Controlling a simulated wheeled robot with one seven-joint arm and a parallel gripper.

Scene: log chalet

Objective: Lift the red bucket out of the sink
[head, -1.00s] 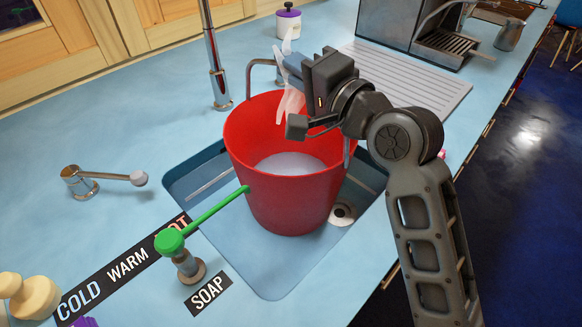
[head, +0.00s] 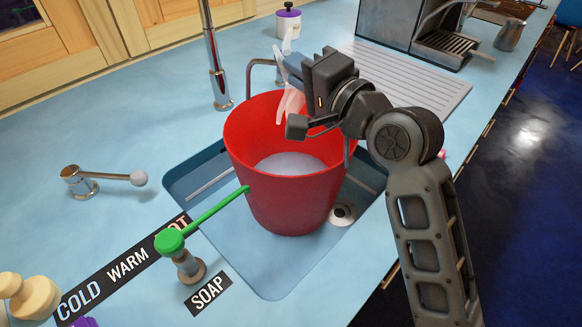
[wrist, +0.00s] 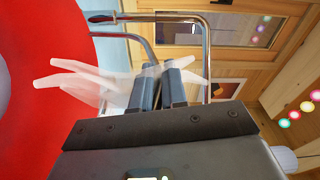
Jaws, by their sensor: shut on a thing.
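The red bucket (head: 293,205) stands upright in the blue sink (head: 230,215) and holds a pale liquid. Its red side also shows at the left of the wrist view (wrist: 50,125). My gripper (head: 284,70) is above the bucket's far right rim. In the wrist view my gripper (wrist: 158,88) has its two dark fingers close together around a pale, translucent, pronged piece (wrist: 82,80). In the head view this pale piece (head: 291,100) hangs down to the bucket's rim. I cannot tell whether it is joined to the bucket.
A tall chrome faucet (head: 215,65) stands behind the sink. A green soap lever (head: 215,210) reaches to the bucket's left side. A metal tap handle (head: 85,183) is at the left. A ribbed drainboard (head: 415,85) lies at the right, with a coffee machine (head: 440,40) behind it.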

